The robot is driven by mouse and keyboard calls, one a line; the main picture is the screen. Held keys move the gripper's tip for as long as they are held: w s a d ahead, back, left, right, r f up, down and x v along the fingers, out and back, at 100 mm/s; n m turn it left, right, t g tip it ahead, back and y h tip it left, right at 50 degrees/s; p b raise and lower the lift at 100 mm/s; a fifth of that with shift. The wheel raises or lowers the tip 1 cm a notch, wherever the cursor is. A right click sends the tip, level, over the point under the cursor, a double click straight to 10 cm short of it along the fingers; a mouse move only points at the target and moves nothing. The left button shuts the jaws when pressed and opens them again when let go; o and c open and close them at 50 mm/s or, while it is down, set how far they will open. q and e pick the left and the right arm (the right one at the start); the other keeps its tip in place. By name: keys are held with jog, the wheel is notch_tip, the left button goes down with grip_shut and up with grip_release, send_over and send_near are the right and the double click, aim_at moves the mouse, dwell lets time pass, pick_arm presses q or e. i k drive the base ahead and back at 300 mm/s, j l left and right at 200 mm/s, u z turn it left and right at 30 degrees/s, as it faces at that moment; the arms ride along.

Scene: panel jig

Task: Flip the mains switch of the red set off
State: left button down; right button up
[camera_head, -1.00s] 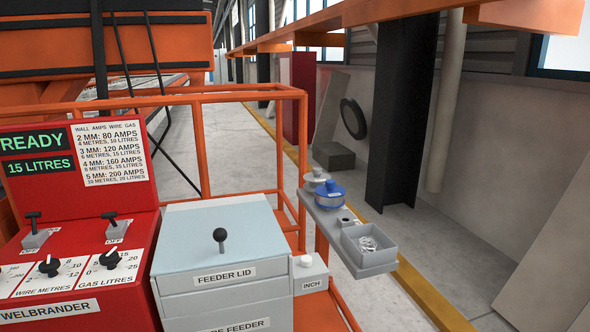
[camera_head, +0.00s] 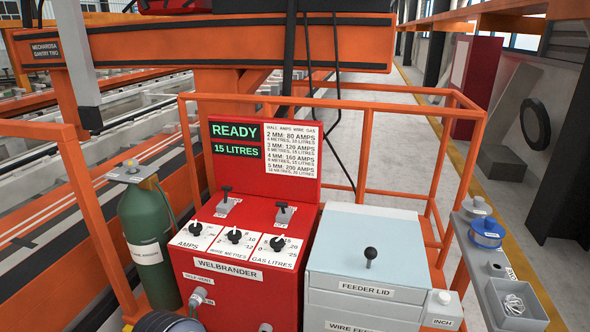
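The red Welbrander set (camera_head: 235,285) stands at the centre, its upright panel showing READY and 15 LITRES in green. Neither of my grippers shows.
The grey wire feeder (camera_head: 365,260) with a black-knobbed lid stands right of the red set. A green gas cylinder (camera_head: 147,235) stands left. Orange rails (camera_head: 330,108) surround them.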

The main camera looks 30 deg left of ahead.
aim_at(226, 188)
jog(key=u, duration=1.5)
